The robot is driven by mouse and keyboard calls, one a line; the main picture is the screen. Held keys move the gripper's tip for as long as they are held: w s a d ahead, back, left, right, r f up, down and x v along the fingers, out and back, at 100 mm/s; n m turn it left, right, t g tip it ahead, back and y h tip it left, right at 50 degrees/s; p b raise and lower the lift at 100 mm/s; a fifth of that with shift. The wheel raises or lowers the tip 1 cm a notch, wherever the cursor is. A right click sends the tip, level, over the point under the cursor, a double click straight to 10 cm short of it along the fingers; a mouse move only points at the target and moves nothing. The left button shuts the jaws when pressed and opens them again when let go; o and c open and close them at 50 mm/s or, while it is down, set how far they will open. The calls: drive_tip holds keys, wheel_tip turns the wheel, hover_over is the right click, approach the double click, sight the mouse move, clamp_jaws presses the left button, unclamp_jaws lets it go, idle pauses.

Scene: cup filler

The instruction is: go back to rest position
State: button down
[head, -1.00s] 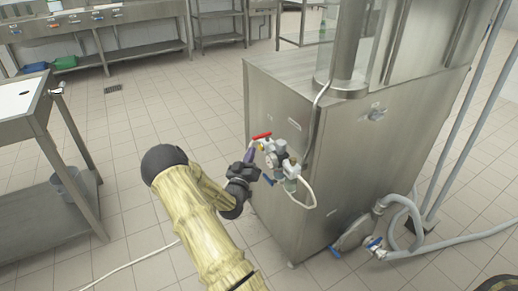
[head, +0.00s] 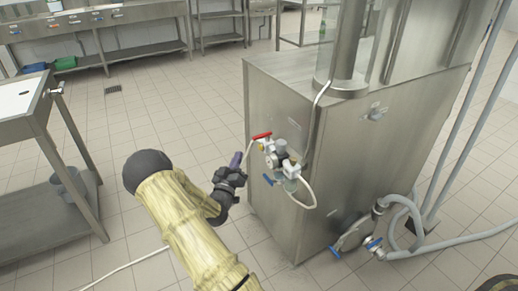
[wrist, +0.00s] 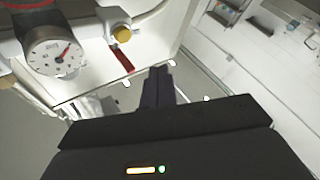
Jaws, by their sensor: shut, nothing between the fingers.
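My gripper (head: 236,160) is left of the cup filler (head: 350,160), a steel cabinet with a valve assembly on its side. The gripper is shut and empty, its purple fingers together, with a gap between it and the valve assembly (head: 282,158). In the wrist view the shut fingers (wrist: 158,88) point away from the camera. A round pressure gauge (wrist: 55,52), a yellow knob (wrist: 120,33) and a red handle (wrist: 122,60) show at the upper left there. The red handle also shows in the head view (head: 262,136), lying roughly level.
A steel table (head: 50,110) with a lower shelf stands at the left. Grey hoses (head: 415,250) lie on the floor at the right, by a blue-handled valve (head: 374,244). Steel counters (head: 110,30) line the back. The tiled floor between is open.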

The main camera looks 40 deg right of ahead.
idle(0.4)
drive_tip(key=s+a+f+n+g+y, duration=0.1)
drive_tip(key=s+a+g+y, duration=0.15)
drive_tip(key=a+y, duration=1.45)
drive_tip(key=s+a+r+n+g+y, duration=0.1)
drive_tip(key=s+a+r+n+g, duration=0.15)
drive_tip(key=s+a, duration=0.55)
drive_tip(key=s+a+r+n+g+y, duration=0.1)
drive_tip(key=s+a+r+n+g, duration=0.15)
drive_tip(key=s+a, duration=0.5)
drive_tip(key=w+r+p+v, duration=0.1)
drive_tip(key=w+p+v, duration=0.2)
drive_tip(key=p+v, duration=1.2)
drive_tip(key=w+r+p+v, duration=0.1)
drive_tip(key=w+p+v, duration=0.3)
drive_tip(key=p+v, duration=1.1)
drive_tip(key=shift+n+g+p, duration=0.3)
drive_tip(key=shift+g+p, duration=0.05)
drive_tip(key=shift+p, duration=0.55)
